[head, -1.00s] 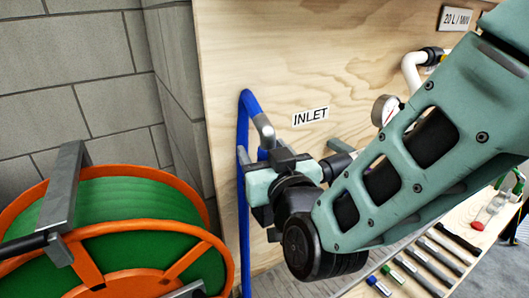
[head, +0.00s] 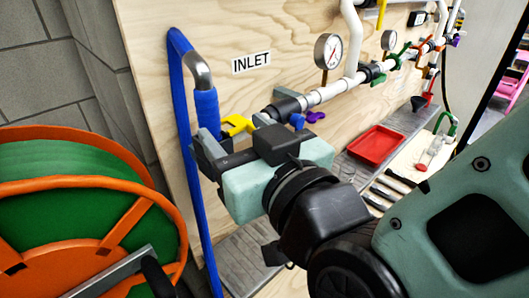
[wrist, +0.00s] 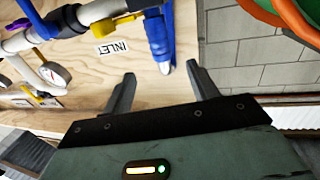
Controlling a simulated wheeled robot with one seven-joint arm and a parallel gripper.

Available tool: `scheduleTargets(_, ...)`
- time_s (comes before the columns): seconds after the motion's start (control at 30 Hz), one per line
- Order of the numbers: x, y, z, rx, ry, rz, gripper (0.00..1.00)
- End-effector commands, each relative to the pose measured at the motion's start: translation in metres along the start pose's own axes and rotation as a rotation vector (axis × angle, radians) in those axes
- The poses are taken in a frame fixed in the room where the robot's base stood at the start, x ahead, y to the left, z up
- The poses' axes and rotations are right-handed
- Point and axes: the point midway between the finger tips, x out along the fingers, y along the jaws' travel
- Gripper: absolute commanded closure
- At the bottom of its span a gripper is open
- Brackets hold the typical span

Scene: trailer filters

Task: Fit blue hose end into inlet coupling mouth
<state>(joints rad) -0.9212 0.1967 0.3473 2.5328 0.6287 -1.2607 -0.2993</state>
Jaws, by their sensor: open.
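The blue hose (head: 177,95) runs up the left part of the plywood panel and bends over at the top. A bare metal elbow (head: 198,70) leads into a blue sleeve (head: 205,106) pointing down. In the wrist view, the blue sleeve (wrist: 158,32) and grey elbow appear between the finger directions, beyond the tips. The dark inlet coupling (head: 288,106) ends the white pipe at its left; its mouth is partly hidden behind my gripper and a yellow part (head: 236,125). My gripper (head: 205,142) is open below the sleeve; the wrist view shows its empty fingers (wrist: 161,80) apart.
The INLET label (head: 252,63) is above the coupling. An orange-and-green reel (head: 70,190) stands left. A gauge (head: 328,50) and blue and purple knobs (head: 315,117) are along the pipe. A red tray (head: 376,142) and tools lie on the bench right.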

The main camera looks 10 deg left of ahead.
Motion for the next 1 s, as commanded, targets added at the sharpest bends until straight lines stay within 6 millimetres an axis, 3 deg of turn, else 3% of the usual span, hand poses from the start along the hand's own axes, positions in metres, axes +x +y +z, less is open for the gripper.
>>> scheduleTargets(0.5,-0.036,0.001,0.004,0.001,0.003,0.001,0.41)
scheduleTargets(1.0,-0.042,0.000,0.001,0.001,0.000,-0.002,0.41)
